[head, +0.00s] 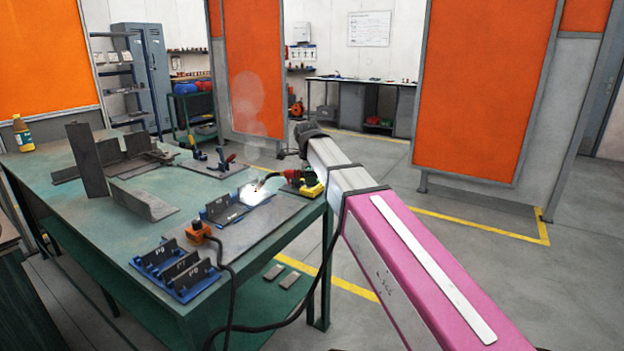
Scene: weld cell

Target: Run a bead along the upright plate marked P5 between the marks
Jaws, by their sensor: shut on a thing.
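An upright dark plate (219,207) with a pale mark, too small to read surely, stands in a blue holder on a grey board on the green table. My gripper (293,178) is just right of it, partly hidden, and shut on the welding torch (269,177). The torch's thin neck points left and down to the work. A bright white glow (255,191) sits at its tip by the plate's right end. The glow hides the tip, any bead and the marks there. Grey smoke rises above it.
A blue rack (178,288) with several labelled plates and an orange clamp (198,232) with a black cable stand at the near table edge. Angle pieces and a tall dark plate (87,160) stand at the back left. A yellow bottle (22,134) is at the far left.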

